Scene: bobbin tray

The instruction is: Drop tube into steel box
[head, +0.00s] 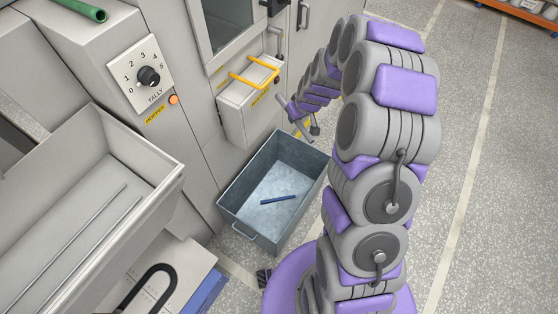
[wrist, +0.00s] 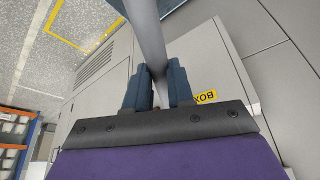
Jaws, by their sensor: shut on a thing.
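My gripper (wrist: 159,92) is shut on a grey tube (wrist: 150,40), which passes between its dark blue fingers and runs out of the top of the wrist view. In the head view my gripper (head: 301,117) is at the end of the arched purple and grey arm, above the far right rim of the steel box (head: 242,208). It is small there and partly hidden by the arm. The open steel box stands on the floor. A dark blue tube (head: 279,199) lies on its bottom. A green tube (head: 84,9) lies on the cabinet top at the far left.
A cabinet with a tally dial (head: 148,76) stands left of the steel box. A small bin with yellow handles (head: 255,77) sticks out behind the box. A grey hopper tray (head: 150,190) is at left. Speckled floor (head: 500,170) is clear at right.

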